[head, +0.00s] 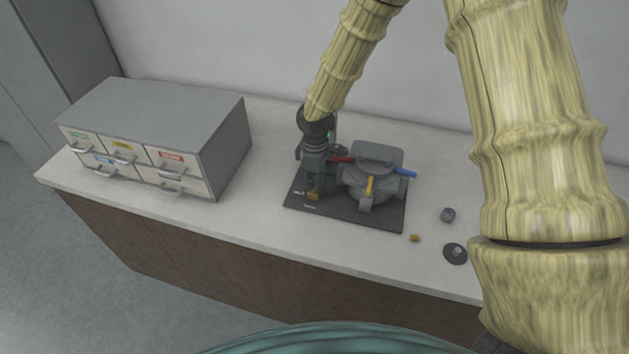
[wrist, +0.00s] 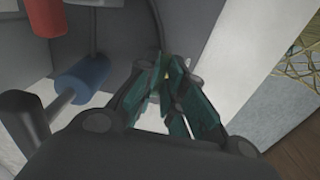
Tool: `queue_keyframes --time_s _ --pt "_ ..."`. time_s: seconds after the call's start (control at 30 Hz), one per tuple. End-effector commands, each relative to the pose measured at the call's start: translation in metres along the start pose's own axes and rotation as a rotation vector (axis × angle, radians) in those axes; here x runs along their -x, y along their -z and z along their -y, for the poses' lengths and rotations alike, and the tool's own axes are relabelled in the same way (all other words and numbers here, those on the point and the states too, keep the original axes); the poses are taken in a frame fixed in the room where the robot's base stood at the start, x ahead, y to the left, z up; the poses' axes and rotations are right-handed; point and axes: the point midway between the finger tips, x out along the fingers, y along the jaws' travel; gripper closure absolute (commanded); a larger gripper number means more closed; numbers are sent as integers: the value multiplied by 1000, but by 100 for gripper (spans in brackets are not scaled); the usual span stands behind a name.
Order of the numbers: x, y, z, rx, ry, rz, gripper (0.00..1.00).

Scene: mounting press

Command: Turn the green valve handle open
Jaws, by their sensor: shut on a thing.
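The grey press (head: 372,165) stands on a dark base plate (head: 385,221) on the bench. It has red (head: 343,159), blue (head: 405,173) and yellow (head: 369,187) handles. My gripper (head: 315,188) points down over the left part of the plate, beside the press. In the wrist view its fingers (wrist: 166,85) are closed together, with a bit of yellow (wrist: 166,76) between the tips. An orange-yellow piece (head: 313,196) shows at the fingertips in the head view. A small green spot (head: 331,132) shows behind my wrist; I cannot tell whether it is the green valve handle.
A grey drawer cabinet (head: 165,120) with labelled drawers stands on the left of the bench. A small orange piece (head: 414,238), a dark round knob (head: 448,214) and a dark disc (head: 455,253) lie right of the plate. Bench (head: 250,215) is clear between cabinet and plate.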

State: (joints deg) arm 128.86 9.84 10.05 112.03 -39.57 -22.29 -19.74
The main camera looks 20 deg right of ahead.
Motion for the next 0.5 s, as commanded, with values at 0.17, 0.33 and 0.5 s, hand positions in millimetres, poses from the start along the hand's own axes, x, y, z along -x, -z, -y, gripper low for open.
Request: queue_keyframes --time_s 0.17,0.33,0.5 --pt "0 0 -1 3 -1 0 100" --pt "0 0 -1 2 -1 0 100" --pt "0 0 -1 2 -1 0 68"
